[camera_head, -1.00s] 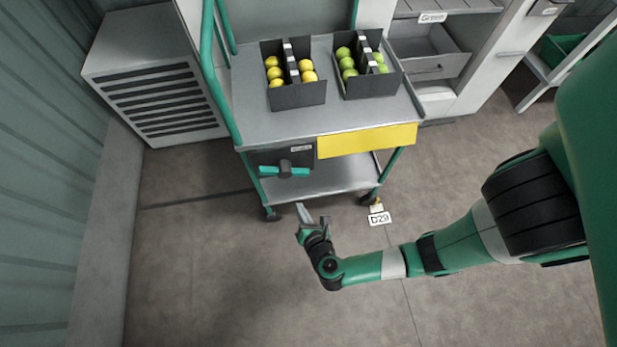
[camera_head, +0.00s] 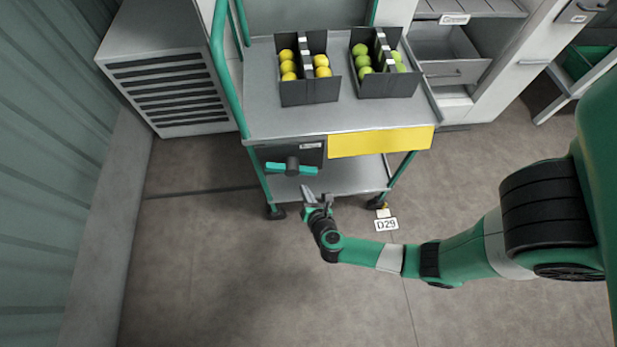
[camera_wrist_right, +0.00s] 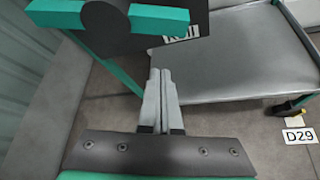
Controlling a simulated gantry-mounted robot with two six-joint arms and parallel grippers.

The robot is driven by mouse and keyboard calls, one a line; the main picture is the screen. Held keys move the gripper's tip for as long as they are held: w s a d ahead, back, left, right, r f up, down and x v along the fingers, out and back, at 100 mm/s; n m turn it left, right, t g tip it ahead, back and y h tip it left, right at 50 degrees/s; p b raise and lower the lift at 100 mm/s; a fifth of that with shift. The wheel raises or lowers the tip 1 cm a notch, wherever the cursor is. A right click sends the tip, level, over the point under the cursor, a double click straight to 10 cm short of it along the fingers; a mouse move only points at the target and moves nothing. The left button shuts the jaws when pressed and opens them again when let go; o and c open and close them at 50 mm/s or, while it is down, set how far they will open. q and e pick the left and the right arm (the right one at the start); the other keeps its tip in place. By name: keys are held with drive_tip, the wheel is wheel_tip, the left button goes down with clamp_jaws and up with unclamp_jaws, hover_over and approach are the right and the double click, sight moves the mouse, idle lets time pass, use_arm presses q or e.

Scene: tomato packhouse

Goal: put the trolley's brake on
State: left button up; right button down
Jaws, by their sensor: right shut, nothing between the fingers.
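The trolley (camera_head: 285,119) stands ahead with its grey top deck and green posts. On its front, at the left, a dark panel (camera_head: 262,156) carries a green cross-bar handle (camera_head: 305,169) on a dark hub; the bar lies roughly level. In the right wrist view the handle (camera_wrist_right: 160,18) is large at the top left, beyond the fingertips. My right gripper (camera_head: 317,194) is shut and empty, just below and right of the handle, apart from it; it also shows in the wrist view (camera_wrist_right: 161,82). My left gripper is not in view.
Two dark boxes, one with yellow fruit (camera_head: 310,92) and one with green (camera_head: 384,85), stand on the deck. A yellow plate (camera_head: 381,141) sits right of the panel. The lower shelf (camera_head: 335,178) is bare. A D29 tag (camera_head: 386,224) lies by the right wheel. A vented cabinet (camera_head: 165,70) stands left.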

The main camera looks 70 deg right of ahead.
sight(292, 169)
use_arm(q)
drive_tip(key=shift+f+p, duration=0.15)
drive_tip(key=shift+p, duration=0.15)
use_arm(e)
drive_tip(key=shift+d+r, duration=1.4)
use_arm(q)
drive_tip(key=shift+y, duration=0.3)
